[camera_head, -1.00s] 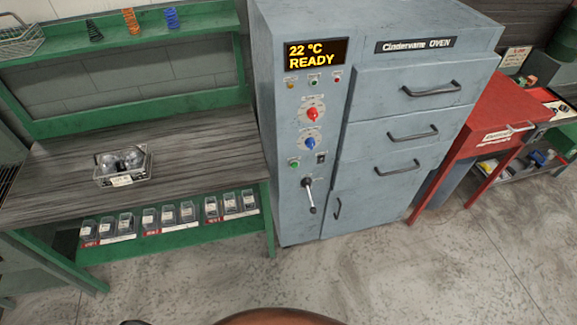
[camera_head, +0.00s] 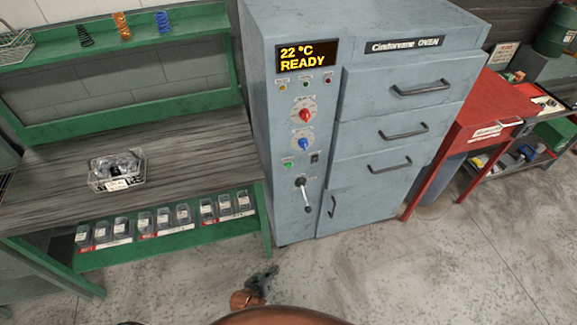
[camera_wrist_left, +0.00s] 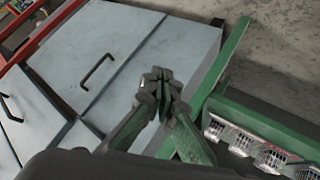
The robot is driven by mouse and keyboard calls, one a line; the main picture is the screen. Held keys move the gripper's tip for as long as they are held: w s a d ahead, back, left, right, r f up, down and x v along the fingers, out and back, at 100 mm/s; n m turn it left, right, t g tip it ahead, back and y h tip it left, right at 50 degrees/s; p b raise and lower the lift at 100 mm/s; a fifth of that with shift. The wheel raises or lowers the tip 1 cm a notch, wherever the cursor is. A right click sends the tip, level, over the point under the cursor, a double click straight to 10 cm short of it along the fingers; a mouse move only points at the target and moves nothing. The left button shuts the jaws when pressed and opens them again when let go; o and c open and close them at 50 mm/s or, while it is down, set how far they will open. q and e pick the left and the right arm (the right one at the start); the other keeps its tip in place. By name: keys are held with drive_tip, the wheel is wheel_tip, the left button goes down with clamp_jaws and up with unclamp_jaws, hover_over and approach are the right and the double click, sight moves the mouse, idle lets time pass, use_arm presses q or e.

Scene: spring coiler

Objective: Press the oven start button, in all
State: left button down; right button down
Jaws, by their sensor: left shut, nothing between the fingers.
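The grey-blue oven (camera_head: 386,158) stands upright in the middle of the head view. Its display (camera_head: 306,56) reads 22 °C READY. On its control panel are a red knob (camera_head: 305,115), a blue knob (camera_head: 303,144), a green button (camera_head: 288,166), a black switch (camera_head: 315,158) and a lever (camera_head: 304,193). The button labels are too small to read. My left gripper (camera_head: 265,277) is low in front of the oven, apart from it and well below the green button. In the left wrist view its fingers (camera_wrist_left: 158,85) are shut and empty. My right gripper is not in view.
A green workbench (camera_head: 200,155) stands left of the oven, with a wire basket (camera_head: 117,184) on top and several small bins on its lower shelf (camera_head: 155,245). A red table (camera_head: 487,112) stands to the right. The floor (camera_head: 400,275) in front is clear.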

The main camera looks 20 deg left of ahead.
sight(288, 165)
use_arm(q)
drive_tip(key=w+d+r+n+t, duration=0.1)
drive_tip(key=w+r, duration=0.4)
drive_tip(key=r, duration=0.8)
drive_tip(key=w+d+r+n+t+h, duration=0.1)
drive_tip(key=w+r+t, duration=0.3)
drive_tip(key=r, duration=0.9)
drive_tip(key=w+d+r+n+t, duration=0.2)
drive_tip(key=w+r, duration=0.5)
drive_tip(key=r, duration=0.6)
drive_tip(key=shift+w+t+h+p, duration=0.3)
drive_tip(key=shift+t+p, duration=0.15)
drive_tip(key=shift+t, duration=0.05)
drive_tip(key=w+a+b, duration=0.3)
drive_tip(key=w+a, duration=0.1)
drive_tip(key=w, duration=0.3)
drive_tip(key=shift+w+a, duration=0.15)
drive_tip(key=shift+a, duration=0.25)
